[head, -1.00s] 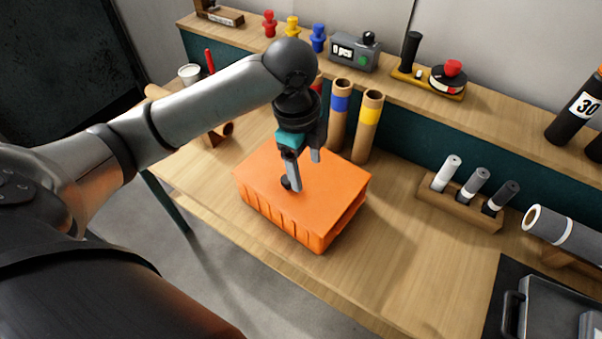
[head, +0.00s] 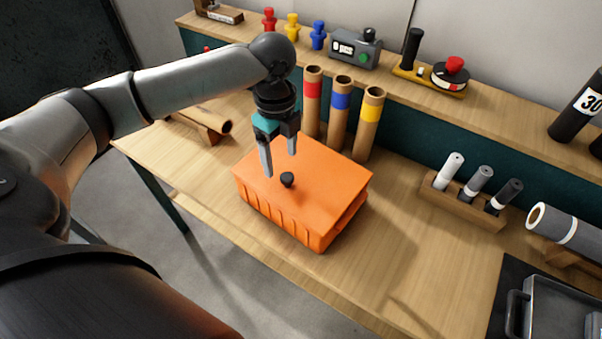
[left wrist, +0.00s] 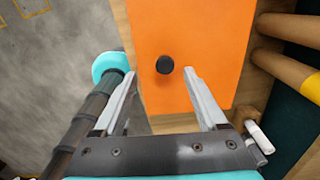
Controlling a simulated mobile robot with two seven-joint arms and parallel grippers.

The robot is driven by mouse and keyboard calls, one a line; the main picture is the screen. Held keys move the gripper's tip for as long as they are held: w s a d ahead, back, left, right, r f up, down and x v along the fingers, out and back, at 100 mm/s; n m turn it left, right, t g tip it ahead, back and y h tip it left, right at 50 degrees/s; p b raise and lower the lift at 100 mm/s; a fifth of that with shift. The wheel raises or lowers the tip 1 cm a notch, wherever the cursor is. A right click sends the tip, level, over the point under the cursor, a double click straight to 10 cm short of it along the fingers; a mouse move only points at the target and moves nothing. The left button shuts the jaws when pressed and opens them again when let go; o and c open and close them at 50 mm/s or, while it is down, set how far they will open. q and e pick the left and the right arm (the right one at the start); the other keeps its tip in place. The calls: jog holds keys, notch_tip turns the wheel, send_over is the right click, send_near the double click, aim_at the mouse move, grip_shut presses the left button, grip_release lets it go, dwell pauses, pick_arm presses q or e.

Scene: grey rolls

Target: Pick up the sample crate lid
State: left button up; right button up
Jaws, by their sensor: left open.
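The orange sample crate (head: 275,215) stands on the wooden table with its flat orange lid (head: 325,180) on top. A small black knob (head: 287,180) sticks up from the lid. My left gripper (head: 280,163) is open and empty above the lid, a little behind the knob in the head view. In the left wrist view the lid (left wrist: 200,30) lies beyond the fingers, and the knob (left wrist: 165,64) shows ahead of the gap between the fingertips (left wrist: 160,75), apart from both. My right gripper is not in view.
Cardboard tubes with red, blue and yellow bands (head: 340,105) stand close behind the crate. A wooden holder with three small rolls (head: 465,200) is to the right, near a grey roll (head: 565,232).

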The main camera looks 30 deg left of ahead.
aim_at(287, 176)
pick_arm(q)
jog(key=f, duration=0.3)
jog(key=d+f+b, duration=0.1)
jog(key=f, duration=0.1)
jog(key=shift+w+f, duration=0.3)
jog(key=shift+f, duration=0.05)
jog(key=shift+r, duration=0.1)
grip_shut()
dwell(1.1)
